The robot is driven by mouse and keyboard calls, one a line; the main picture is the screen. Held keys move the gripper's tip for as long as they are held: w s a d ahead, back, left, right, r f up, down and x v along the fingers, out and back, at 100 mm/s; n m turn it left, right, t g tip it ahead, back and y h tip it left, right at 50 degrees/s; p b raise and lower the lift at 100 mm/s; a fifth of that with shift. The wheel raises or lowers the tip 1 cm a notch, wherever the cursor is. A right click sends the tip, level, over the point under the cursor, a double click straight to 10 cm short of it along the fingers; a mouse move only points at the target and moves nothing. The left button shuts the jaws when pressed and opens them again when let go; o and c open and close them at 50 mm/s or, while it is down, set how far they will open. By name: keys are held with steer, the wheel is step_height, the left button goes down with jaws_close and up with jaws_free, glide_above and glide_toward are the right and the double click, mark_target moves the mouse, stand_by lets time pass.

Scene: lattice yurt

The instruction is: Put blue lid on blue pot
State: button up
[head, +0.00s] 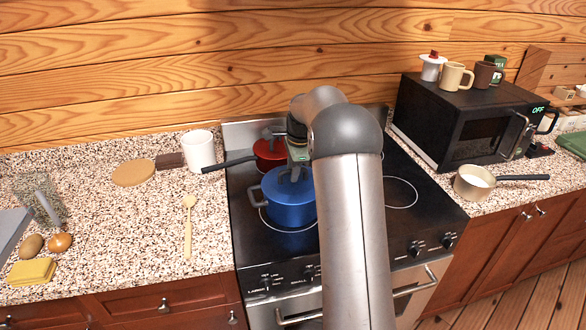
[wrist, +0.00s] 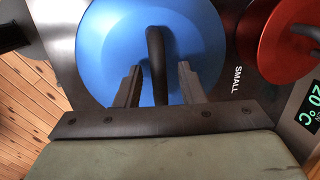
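The blue pot (head: 288,212) stands on the left front of the black stovetop, with a side handle toward the left. The blue lid (head: 277,182) is at its top and looks seated and about level; my arm hides its right part. In the wrist view the lid (wrist: 105,45) fills the upper middle, its dark handle standing up from the centre. My gripper (wrist: 160,69) is over the lid, one finger on each side of the handle. Gaps show between the fingers and the handle, so it looks open.
A red pot (head: 268,152) with a dark handle sits close behind the blue pot. A white mug (head: 200,149) and a wooden spoon (head: 188,226) are on the left counter. A microwave (head: 462,118) and a small saucepan (head: 473,183) are at the right. The right front stovetop is clear.

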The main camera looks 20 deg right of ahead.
mark_target(298, 185)
step_height(298, 185, up, 13)
steer(key=s+b, duration=0.1)
steer(key=s, duration=0.1)
steer(key=s+a+n, duration=0.9)
steer(key=s+a, duration=0.2)
steer(key=s, duration=0.3)
steer(key=s+a+f+n, duration=0.2)
steer(key=s+f+n, duration=0.1)
steer(key=s, duration=0.4)
steer(key=s+a+f+n, duration=0.3)
steer(key=s+f+n, duration=0.1)
steer(key=s, duration=0.4)
steer(key=s+a+f+n, duration=0.2)
steer(key=s+f+n, duration=0.2)
steer(key=s, duration=0.3)
steer(key=shift+s+a+g+h, duration=0.2)
steer(key=shift+a+g+h, duration=0.05)
steer(key=shift+g+h, duration=0.15)
